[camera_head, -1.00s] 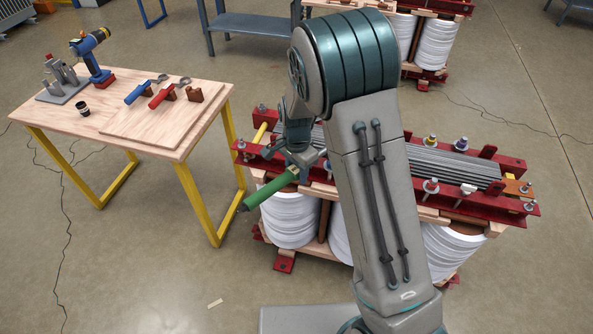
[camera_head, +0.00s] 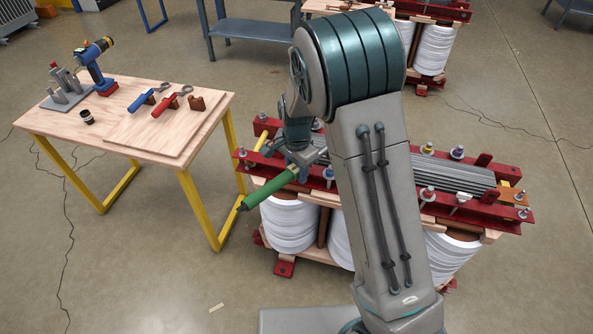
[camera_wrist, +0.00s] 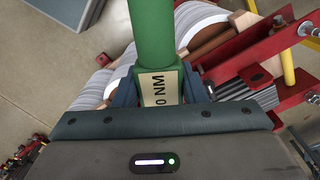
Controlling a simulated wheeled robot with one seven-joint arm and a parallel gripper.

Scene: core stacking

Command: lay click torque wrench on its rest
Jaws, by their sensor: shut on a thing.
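My gripper (camera_head: 297,170) is shut on the green handle of a click torque wrench (camera_head: 270,188). The wrench tilts, its dark handle end low at the left, in front of the red-framed core. In the wrist view the green handle (camera_wrist: 153,35) runs away from between the fingers, with a label ending "0 NM" at the grip. The wrench's head is hidden. On the table's raised board (camera_head: 175,139), a blue-handled wrench (camera_head: 139,103) and a red-handled wrench (camera_head: 165,105) lie on brown rests. A similar brown rest (camera_head: 197,104) to their right is empty.
The core (camera_head: 460,200), with red beams, bolts and white coils, stands beneath and beside my gripper. Floor separates table and core narrowly.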

